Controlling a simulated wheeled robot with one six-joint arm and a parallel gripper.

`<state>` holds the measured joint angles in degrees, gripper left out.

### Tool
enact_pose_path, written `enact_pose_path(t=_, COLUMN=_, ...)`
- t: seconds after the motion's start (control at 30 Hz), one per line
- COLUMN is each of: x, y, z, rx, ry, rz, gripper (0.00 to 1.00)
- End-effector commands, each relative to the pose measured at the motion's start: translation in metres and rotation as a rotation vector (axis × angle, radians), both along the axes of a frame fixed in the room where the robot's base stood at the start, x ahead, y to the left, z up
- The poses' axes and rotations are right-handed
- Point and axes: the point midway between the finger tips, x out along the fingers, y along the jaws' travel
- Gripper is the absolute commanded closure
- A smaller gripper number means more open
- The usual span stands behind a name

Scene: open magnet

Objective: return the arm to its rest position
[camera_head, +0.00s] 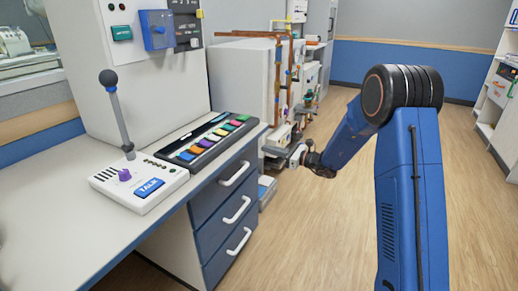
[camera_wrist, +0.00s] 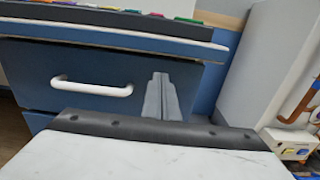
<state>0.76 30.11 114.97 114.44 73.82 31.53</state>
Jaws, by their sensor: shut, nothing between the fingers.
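My blue arm (camera_head: 415,190) rises at the right of the head view and bends at a black joint. Its forearm slopes down and left toward the drawer cabinet. My gripper (camera_head: 297,155) is at the end, small in this view, just right of the counter's corner. In the wrist view my gripper's grey fingers (camera_wrist: 162,98) are together with nothing between them. They show in front of a blue drawer front (camera_wrist: 95,75) with a white handle (camera_wrist: 92,86). Whether they touch it cannot be told.
A counter (camera_head: 60,225) with blue drawers (camera_head: 222,210) stands at the left. On it are a talk box with a microphone (camera_head: 140,180) and a panel of coloured keys (camera_head: 207,140). Copper pipes (camera_head: 278,75) stand behind my gripper. The wood floor (camera_head: 310,230) is clear.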

Motion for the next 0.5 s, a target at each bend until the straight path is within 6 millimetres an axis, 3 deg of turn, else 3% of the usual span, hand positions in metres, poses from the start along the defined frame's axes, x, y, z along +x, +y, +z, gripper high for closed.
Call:
enact_pose_path(t=0.2, x=-0.020, y=-0.036, z=0.001, rx=0.001, ry=0.000, rz=-0.002, gripper=1.00)
enact_pose_path(t=0.5, x=-0.035, y=-0.056, z=0.002, rx=-0.006, ry=-0.004, rz=0.005, gripper=1.00)
